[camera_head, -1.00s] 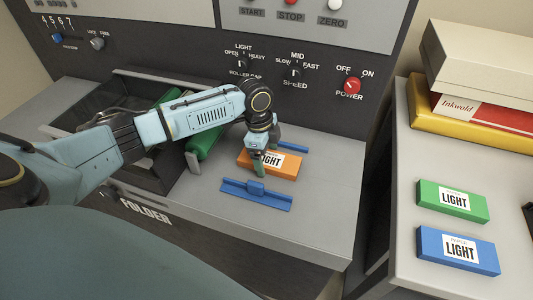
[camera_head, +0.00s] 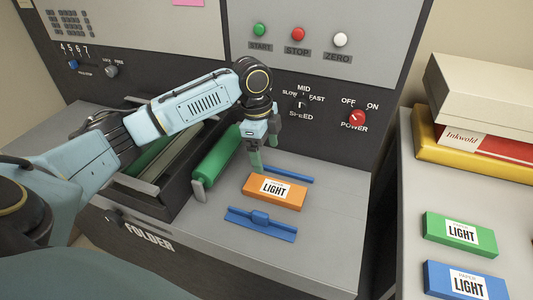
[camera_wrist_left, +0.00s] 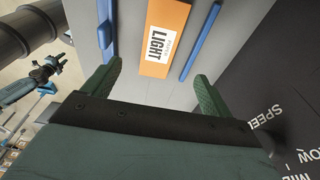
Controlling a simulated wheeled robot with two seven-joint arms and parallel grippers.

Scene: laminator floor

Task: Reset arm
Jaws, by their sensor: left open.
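My left gripper (camera_head: 265,155) hangs above the machine's feed shelf, just behind an orange block labelled LIGHT (camera_head: 274,191). Its two green fingers are apart with nothing between them, as the left wrist view (camera_wrist_left: 155,88) shows. The orange block lies flat on the grey shelf between two blue guide rails, and it also shows ahead of the fingers in the left wrist view (camera_wrist_left: 165,38). The front blue rail (camera_head: 261,223) has a small knob. The back blue rail (camera_head: 288,173) is partly behind the gripper. My right gripper is not clearly seen in the head view.
The machine's panel stands close behind the gripper, with a red power knob (camera_head: 357,118) and START, STOP and ZERO buttons. A green roller (camera_head: 217,158) lies left of the block. A side table at right holds green (camera_head: 460,234) and blue (camera_head: 466,281) LIGHT blocks and stacked boxes.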

